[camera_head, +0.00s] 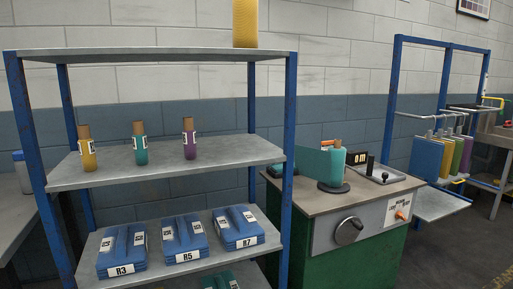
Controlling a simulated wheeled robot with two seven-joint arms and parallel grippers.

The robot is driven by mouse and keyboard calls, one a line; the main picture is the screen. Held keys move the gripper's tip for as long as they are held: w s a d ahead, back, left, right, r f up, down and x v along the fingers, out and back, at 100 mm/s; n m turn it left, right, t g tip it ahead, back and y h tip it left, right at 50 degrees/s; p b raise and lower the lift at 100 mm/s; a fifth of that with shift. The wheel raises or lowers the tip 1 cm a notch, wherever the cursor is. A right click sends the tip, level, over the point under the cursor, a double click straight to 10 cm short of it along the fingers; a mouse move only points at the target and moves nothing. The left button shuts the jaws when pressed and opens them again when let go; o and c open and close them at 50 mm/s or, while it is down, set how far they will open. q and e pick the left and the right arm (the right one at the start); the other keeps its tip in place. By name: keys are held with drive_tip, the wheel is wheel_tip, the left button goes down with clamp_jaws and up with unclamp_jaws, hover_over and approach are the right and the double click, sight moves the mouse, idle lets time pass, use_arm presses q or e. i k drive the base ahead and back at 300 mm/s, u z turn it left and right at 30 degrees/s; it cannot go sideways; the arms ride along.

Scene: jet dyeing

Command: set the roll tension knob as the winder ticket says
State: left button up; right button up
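A winder with a green cabinet (345,265) and a grey top stands right of the shelf. On its front is a large dark round knob or handwheel (349,231). To its right, a pale panel (391,206) carries small lettering and a small orange knob (402,214). I cannot tell which is the roll tension knob, and its setting is too small to read. A teal roll (332,164) stands on a black disc on top, with teal cloth (309,160) at its left. I cannot make out a winder ticket. Neither gripper is in view.
A blue-posted shelf (150,172) at the left holds yellow, teal and purple rolls and blue packs labelled R3, R5 and R7. A blue rack (394,90) with hanging coloured cloths stands at the right. Floor (450,250) shows clear in front of it.

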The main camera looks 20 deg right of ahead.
sight(399, 214)
drive_tip(key=z, duration=0.2)
drive_tip(key=i, duration=1.45)
drive_tip(key=z, duration=0.95)
drive_tip(key=i, duration=0.25)
drive_tip(key=z, duration=0.25)
